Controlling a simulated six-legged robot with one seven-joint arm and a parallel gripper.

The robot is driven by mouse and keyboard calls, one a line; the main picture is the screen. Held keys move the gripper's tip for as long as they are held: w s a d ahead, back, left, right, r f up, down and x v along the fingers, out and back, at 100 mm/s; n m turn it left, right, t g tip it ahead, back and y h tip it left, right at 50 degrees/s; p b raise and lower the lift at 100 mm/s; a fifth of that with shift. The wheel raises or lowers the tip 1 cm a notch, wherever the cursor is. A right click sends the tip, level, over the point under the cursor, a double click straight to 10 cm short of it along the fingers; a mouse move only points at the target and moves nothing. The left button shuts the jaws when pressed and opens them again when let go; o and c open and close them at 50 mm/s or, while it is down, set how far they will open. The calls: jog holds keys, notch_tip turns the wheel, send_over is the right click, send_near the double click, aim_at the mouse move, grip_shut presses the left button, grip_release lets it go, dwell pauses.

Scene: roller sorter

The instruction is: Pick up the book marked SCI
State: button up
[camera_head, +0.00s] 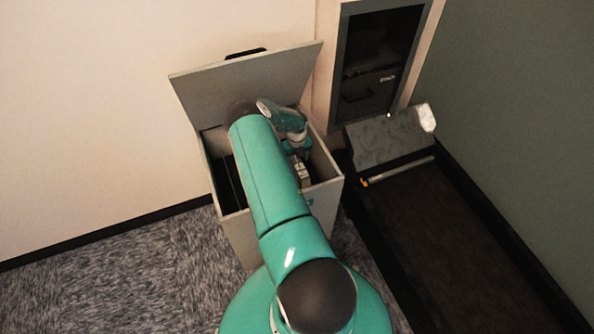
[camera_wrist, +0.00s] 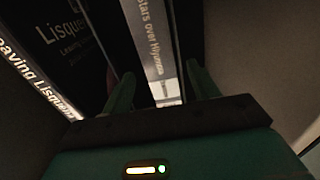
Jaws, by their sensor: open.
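In the wrist view a book with a grey spine reading "Stars over" and a blurred word (camera_wrist: 153,38) stands between the fingers of my open gripper (camera_wrist: 160,84). A pale patch shows low on that spine. No SCI mark can be read on any book. A dark book (camera_wrist: 62,50) with "Lisque..." on its cover is to the left, with a lit spine reading "eaving Lisque..." (camera_wrist: 35,85) at the far left. In the head view my gripper (camera_head: 301,172) reaches down inside an open grey box (camera_head: 237,233); my arm hides much of the inside.
The box's lid (camera_head: 240,85) stands raised at the back. To the right are a recessed cabinet opening (camera_head: 375,60), a tilted grey panel (camera_head: 385,140), a pale rod with an orange end (camera_head: 400,171) and a dark channel (camera_head: 450,240). Carpet (camera_head: 110,270) at left is clear.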

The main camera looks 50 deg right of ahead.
aim_at(297, 161)
notch_tip(297, 161, down, 4)
jog(key=shift+d+r, duration=0.1)
grip_shut()
jog(key=shift+w, duration=0.1)
jog(key=shift+r, duration=0.15)
